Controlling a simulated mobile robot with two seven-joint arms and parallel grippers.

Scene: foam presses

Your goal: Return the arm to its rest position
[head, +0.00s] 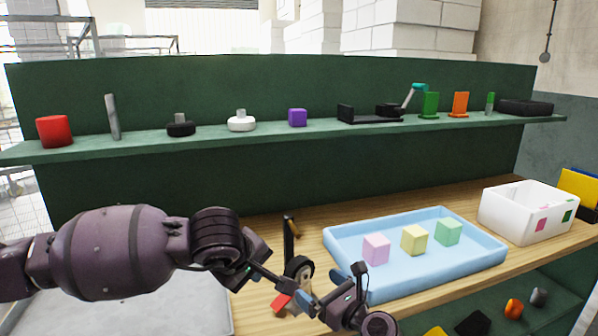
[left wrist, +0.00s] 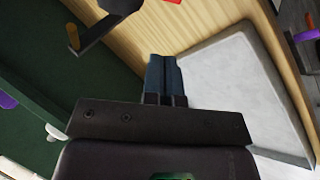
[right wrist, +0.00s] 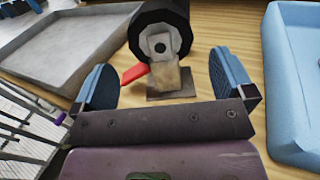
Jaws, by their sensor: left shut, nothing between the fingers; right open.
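My left gripper (head: 272,277) is at the front of the bench in the head view, at the end of the purple arm from the left. Its blue fingers (left wrist: 166,76) are closed together and empty in the left wrist view, with the grey tray to their right. My right gripper (head: 330,286) is low, in front of the blue tray. In the right wrist view its blue fingers (right wrist: 165,84) are wide apart. A press with a black round part (right wrist: 160,22) and a red lever (right wrist: 134,74) shows between and beyond them; contact cannot be told.
A blue tray (head: 490,254) holds pink, yellow and green cubes. A white bin (head: 505,214) stands right of it. A grey tray (head: 215,312) lies under my left arm. The green shelf (head: 330,130) behind carries several objects. The press (head: 289,240) stands near both grippers.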

